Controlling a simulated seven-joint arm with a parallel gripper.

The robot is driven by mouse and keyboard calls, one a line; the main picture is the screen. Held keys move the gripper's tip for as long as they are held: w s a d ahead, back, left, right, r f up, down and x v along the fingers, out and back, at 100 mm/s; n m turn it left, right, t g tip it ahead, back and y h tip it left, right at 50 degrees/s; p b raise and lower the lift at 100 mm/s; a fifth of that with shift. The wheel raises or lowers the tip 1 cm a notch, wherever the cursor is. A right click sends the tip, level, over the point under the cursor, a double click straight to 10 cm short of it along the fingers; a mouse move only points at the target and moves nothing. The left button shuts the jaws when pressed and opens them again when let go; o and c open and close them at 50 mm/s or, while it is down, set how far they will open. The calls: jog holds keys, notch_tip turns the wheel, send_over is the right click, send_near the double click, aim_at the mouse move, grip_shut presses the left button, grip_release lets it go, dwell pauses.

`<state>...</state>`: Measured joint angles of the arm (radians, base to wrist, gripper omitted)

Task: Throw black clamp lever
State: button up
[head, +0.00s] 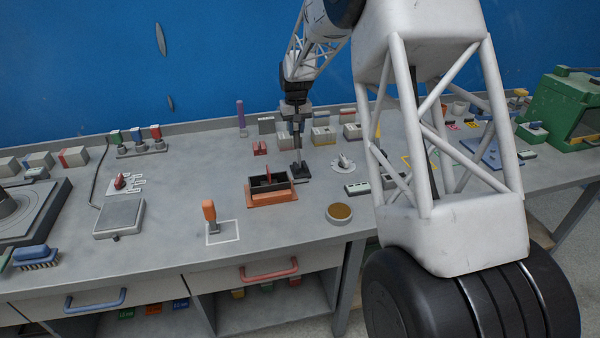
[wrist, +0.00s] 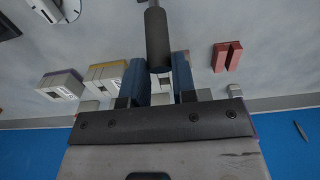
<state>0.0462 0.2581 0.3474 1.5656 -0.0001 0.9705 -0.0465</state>
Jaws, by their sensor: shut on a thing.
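The black clamp lever (head: 300,170) stands on the grey bench, right of the orange-rimmed box. Its dark base shows in the head view, and my gripper hides much of its upper part. In the wrist view the lever's dark rounded handle (wrist: 157,38) stretches up from between my two blue fingers. My gripper (head: 298,140) is above the base, shut on the handle. It also shows in the wrist view (wrist: 160,80), one finger on each side of the handle.
An orange-rimmed box (head: 272,198) stands close left of the lever, and a round dial (head: 343,163) to its right. Small red blocks (head: 260,148) and several grey blocks (head: 323,136) are behind. An orange-handled lever (head: 210,213) is at front left.

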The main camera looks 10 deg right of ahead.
jog(key=o, duration=0.9)
jog(key=shift+w, duration=0.15)
jog(key=shift+r, duration=0.15)
jog(key=shift+r, duration=3.3)
